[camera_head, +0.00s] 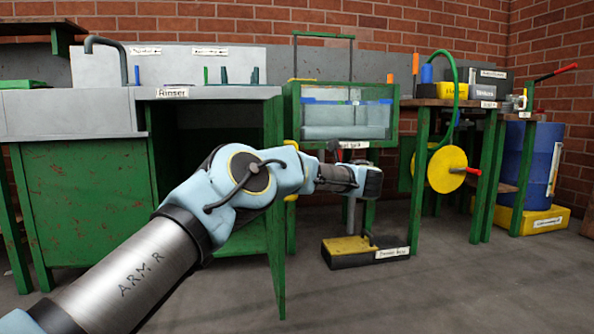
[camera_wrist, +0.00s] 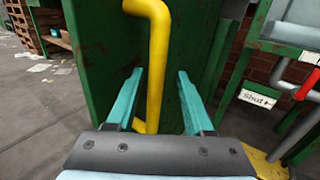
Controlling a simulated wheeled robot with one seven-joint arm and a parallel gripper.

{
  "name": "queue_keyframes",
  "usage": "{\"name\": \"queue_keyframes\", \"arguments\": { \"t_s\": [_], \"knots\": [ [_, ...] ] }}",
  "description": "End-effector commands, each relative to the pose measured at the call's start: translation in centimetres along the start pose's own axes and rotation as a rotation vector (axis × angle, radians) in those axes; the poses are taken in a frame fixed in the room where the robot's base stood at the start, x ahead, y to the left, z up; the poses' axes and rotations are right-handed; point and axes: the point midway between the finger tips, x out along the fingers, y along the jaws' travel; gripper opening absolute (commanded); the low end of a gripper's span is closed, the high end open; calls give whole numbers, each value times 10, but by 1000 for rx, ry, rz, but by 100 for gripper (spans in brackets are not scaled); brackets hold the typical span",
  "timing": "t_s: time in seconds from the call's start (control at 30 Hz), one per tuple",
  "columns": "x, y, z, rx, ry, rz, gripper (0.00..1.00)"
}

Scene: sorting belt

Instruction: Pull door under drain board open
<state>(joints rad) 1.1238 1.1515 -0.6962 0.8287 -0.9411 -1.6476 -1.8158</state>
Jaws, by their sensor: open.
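The green door (camera_head: 275,225) stands swung out from the cabinet under the grey board labelled Rinser (camera_head: 215,93), seen nearly edge-on in the head view. The dark cabinet opening shows to its left. The door's yellow handle (camera_head: 291,213) is partly hidden by my arm in the head view. In the wrist view the bent yellow handle (camera_wrist: 156,60) stands in front of the green door face (camera_wrist: 105,50). My gripper (camera_wrist: 160,72) is open, one teal finger on each side of the handle, with gaps visible. The fingertips cannot be made out in the head view.
A glass-sided tank (camera_head: 345,118) on a green frame stands right of the door. A black and yellow pedal box (camera_head: 365,250) lies on the floor below it. A sign reading Shut (camera_wrist: 257,98) is at the right in the wrist view. The floor in front is clear.

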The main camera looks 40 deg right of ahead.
Motion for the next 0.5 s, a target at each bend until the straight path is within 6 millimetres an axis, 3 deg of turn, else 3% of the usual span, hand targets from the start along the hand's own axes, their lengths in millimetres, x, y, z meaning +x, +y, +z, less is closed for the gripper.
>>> {"name": "queue_keyframes", "arguments": {
  "t_s": [0.27, 0.5],
  "knots": [
    [-6, -1, 0, 1, 1, -2, 52],
    [-46, -1, 3, 1, 1, -5, 52]
  ]
}}
